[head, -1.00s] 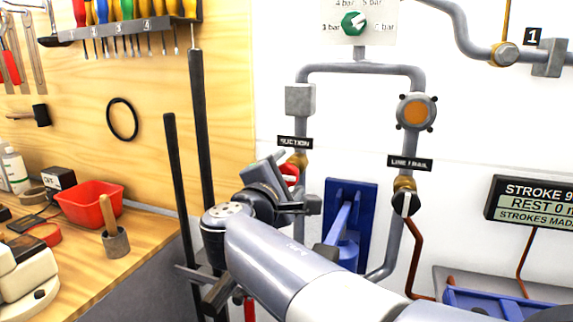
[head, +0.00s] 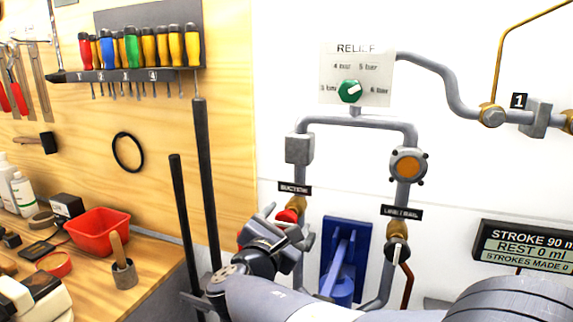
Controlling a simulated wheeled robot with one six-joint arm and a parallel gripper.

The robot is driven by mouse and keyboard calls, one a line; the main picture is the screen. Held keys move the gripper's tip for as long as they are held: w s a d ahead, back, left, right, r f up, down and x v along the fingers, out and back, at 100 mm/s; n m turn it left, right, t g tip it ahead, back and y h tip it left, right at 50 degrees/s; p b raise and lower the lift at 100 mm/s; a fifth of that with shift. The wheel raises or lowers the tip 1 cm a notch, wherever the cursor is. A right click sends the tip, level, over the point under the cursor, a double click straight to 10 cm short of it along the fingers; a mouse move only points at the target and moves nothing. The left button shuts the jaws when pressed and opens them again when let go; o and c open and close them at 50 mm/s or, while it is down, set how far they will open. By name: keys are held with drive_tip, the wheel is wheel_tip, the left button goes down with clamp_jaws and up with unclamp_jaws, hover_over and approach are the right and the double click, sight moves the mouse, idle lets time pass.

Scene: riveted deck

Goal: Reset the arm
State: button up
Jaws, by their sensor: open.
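My gripper (head: 290,236) is in the head view at lower centre, in front of the suction pipe. Its dark jaws are open and point up and right. The red handle of the suction valve (head: 288,215) shows just above and behind the jaws, and I cannot tell whether they touch it. My grey arm reaches to the gripper from the lower right and hides the lower part of the pipework.
A blue bracket with a lever (head: 343,252) is on the wall right of the gripper. The line valve (head: 397,246) is further right. Tall black bars (head: 206,180) stand left. A bench with a red bin (head: 100,232) is at far left.

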drive_tip(key=n+p, duration=0.6)
drive_tip(key=p, duration=0.2)
drive_tip(key=shift+r, duration=0.2)
drive_tip(key=shift+a+f+n+p, duration=0.1)
drive_tip(key=shift+f+n+p, duration=0.05)
drive_tip(key=shift+n+p, duration=0.75)
drive_tip(key=shift+f, duration=0.1)
